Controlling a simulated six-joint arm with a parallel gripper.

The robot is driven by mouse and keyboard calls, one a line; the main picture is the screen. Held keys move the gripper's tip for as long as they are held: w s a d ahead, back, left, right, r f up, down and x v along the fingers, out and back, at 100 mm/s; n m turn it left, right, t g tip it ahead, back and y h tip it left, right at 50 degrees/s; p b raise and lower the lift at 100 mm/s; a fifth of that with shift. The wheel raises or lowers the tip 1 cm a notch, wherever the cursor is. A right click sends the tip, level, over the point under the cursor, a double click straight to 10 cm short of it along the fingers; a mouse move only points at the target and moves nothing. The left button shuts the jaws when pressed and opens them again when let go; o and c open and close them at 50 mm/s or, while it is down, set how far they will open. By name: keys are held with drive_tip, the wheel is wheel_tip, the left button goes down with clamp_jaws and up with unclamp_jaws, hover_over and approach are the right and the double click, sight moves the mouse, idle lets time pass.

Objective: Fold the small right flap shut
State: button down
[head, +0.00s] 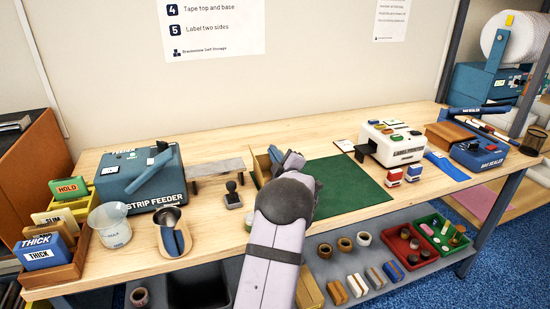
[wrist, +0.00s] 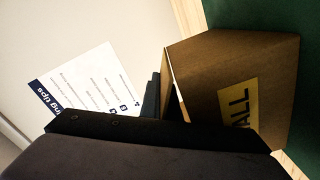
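In the head view only a slice of the carton (head: 261,163) shows left of my arm. My gripper (head: 290,162) is over the carton area at the mat's left side. In the wrist view the dark gripper body (wrist: 150,130) covers the bottom and a dark finger stands close to the carton's edge. Finger opening and contact are unclear. The small right flap cannot be made out.
A green mat (head: 350,185) lies clear right of my arm. A stamp (head: 232,195), a grey-topped stand (head: 216,169) and the strip feeder (head: 140,180) stand to the left. A white machine (head: 393,146) and the blue bag sealer (head: 478,155) stand to the right.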

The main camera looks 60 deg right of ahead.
drive_tip(key=c, duration=2.5)
unclamp_jaws()
drive_tip(key=o, duration=0.5)
drive_tip(key=shift+a+f, duration=0.1)
drive_tip(key=shift+f, duration=0.1)
drive_tip(key=shift+s+a, duration=0.1)
drive_tip(key=shift+s, duration=0.05)
drive_tip(key=b+v, duration=0.1)
drive_tip(key=v, duration=0.5)
drive_tip(key=shift+s, duration=0.15)
drive_tip(key=shift+s+a+r, duration=0.1)
drive_tip(key=shift+s+a, duration=0.35)
drive_tip(key=shift+a, duration=0.15)
drive_tip(key=shift+s+a, duration=0.1)
drive_tip(key=shift+s, duration=0.05)
